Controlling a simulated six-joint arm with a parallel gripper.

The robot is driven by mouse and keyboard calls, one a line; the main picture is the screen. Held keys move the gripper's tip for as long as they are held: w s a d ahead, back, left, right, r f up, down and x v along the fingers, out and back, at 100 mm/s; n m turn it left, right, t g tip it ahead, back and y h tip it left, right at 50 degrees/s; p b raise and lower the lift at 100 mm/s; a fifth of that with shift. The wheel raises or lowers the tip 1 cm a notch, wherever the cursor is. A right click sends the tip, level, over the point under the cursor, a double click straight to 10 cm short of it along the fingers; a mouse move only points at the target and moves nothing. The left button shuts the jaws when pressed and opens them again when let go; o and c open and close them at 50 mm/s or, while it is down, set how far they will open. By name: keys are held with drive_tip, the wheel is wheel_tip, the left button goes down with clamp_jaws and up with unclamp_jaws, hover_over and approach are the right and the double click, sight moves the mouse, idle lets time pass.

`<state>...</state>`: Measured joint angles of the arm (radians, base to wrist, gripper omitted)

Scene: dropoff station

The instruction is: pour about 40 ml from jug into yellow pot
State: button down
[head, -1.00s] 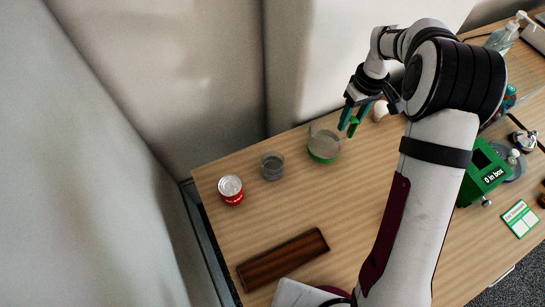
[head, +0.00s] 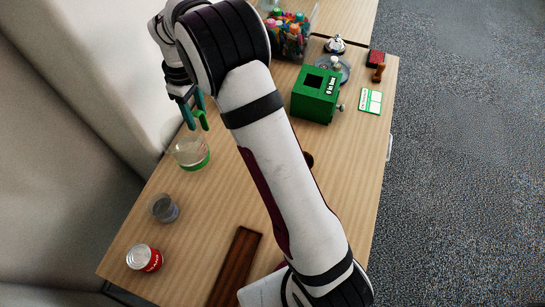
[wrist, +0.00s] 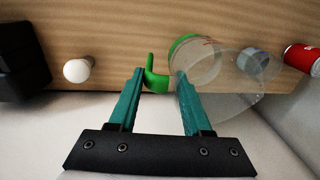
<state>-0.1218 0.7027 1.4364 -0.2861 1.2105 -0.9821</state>
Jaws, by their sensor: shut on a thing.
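The jug (head: 190,153) is clear with a green band low on it and a green handle. It stands upright at the table's wall-side edge in the head view; I cannot tell whether it touches the table. In the wrist view the clear jug (wrist: 215,75) is to the right of my fingers. My gripper (head: 194,112) is at the handle; its teal fingers (wrist: 160,78) stand either side of the green handle (wrist: 154,76) and are shut on it. The liquid level is hard to read. I see no yellow pot in any view.
A small grey cup (head: 164,208) and a red can (head: 144,258) stand near the jug. A dark wooden board (head: 237,265) lies in front. A green box (head: 316,93), a bell (head: 335,45) and a card (head: 370,101) are further right. A white knob (wrist: 78,70) shows in the wrist view.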

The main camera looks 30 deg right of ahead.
wheel_tip(320, 180, up, 9)
drive_tip(key=shift+f, duration=0.2)
drive_tip(key=s+d+m, duration=0.4)
drive_tip(key=d, duration=0.8)
drive_tip(key=s+d+m, duration=0.3)
drive_tip(key=s+d, duration=0.2)
drive_tip(key=d, duration=0.7)
drive_tip(key=s+d+m+t, duration=0.1)
drive_tip(key=s+d+m, duration=0.4)
drive_tip(key=s, duration=0.5)
drive_tip(key=s+d+m, duration=0.3)
drive_tip(key=s+d, duration=0.4)
drive_tip(key=s, duration=0.3)
wheel_tip(320, 180, down, 11)
drive_tip(key=shift+a, duration=0.2)
